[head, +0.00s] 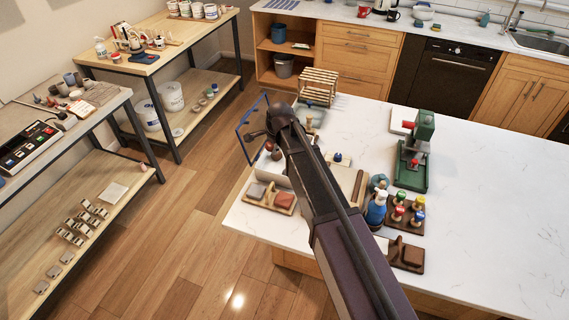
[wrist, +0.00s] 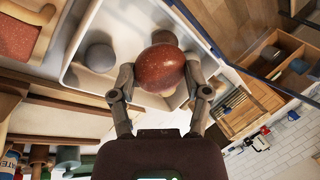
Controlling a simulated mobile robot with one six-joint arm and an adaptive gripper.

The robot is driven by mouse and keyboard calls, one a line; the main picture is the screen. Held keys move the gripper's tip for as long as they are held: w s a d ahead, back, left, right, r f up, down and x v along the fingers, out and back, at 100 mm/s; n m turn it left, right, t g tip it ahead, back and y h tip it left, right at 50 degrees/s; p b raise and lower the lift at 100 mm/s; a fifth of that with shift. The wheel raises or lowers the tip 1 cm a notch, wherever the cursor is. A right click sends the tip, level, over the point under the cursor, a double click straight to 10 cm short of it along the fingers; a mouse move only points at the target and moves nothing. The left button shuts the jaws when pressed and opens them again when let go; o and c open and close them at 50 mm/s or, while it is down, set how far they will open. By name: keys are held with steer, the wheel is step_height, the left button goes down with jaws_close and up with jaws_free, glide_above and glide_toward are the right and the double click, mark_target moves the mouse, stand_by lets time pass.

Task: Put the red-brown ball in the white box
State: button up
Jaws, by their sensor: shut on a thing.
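The red-brown ball (wrist: 161,66) is in the wrist view, between the two fingers of my gripper (wrist: 160,84). The gripper is shut on it, with a finger at each side. The white box (wrist: 76,72) lies behind the ball in the wrist view, and its rim and inner wall show. A grey ball (wrist: 98,57) sits inside the box. The held ball overlaps the box in the picture; I cannot tell its exact height over it. In the head view, my dark arm hides part of the box area (head: 269,178) near the counter's left edge.
A blue frame (head: 244,128) stands near the counter's left edge. A wooden tray with sponge-like blocks (head: 284,201) lies in front of the box. A slatted crate (head: 319,82) and a green press (head: 421,130) stand farther off. The counter's right side is clear.

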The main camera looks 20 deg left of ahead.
steer(key=shift+f, duration=0.15)
stand_by(0.3)
steer(key=b, duration=0.6)
glide_above(272, 168)
steer(key=s, duration=0.1)
steer(key=f, duration=0.6)
steer(key=shift+d+f, duration=0.15)
steer(key=shift+d, duration=0.25)
steer(key=shift+f+b, duration=1.85)
steer(key=shift+b, duration=0.2)
steer(key=o, duration=1.2)
